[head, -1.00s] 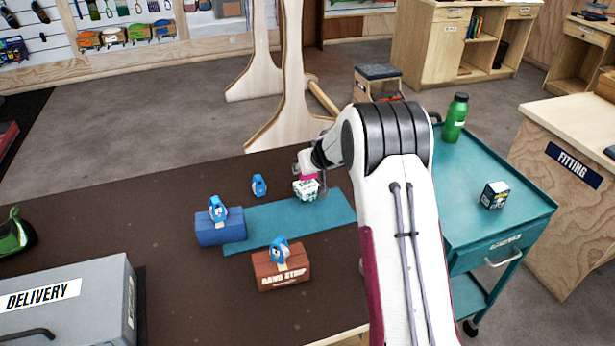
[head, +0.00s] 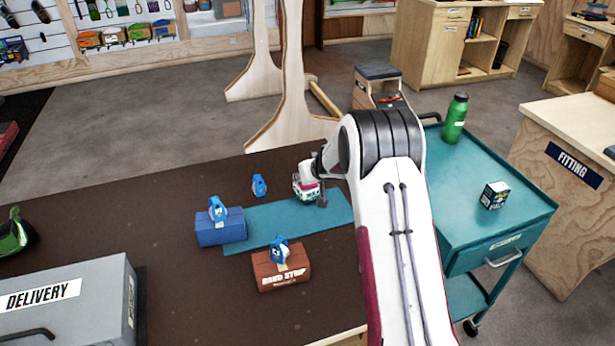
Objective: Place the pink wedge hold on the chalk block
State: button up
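A small white block with dark green markings (head: 303,194), which looks like the chalk block, sits at the back right of the teal mat (head: 268,225). A small pink patch (head: 309,187) shows at its top, under my gripper (head: 314,190). It may be the pink wedge hold, but I cannot tell it from the gripper's own trim. My gripper is right at the block, with a grey finger showing on its right side. My wrist hides most of the contact, so finger opening and any grip cannot be made out.
A blue box (head: 220,232) and a brown box (head: 283,270) each carry a blue-and-white piece. Another blue piece (head: 259,185) stands behind the mat. A grey delivery case (head: 70,300) is front left. The teal cart (head: 480,225) holds a green bottle (head: 455,118) and small cube (head: 494,195).

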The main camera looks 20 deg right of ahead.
jog(key=shift+f, duration=0.1)
dwell(0.3)
jog(key=o, duration=1.1)
jog(key=shift+s+r, duration=0.4)
jog(key=shift+r, duration=0.2)
jog(key=shift+v, duration=5.35)
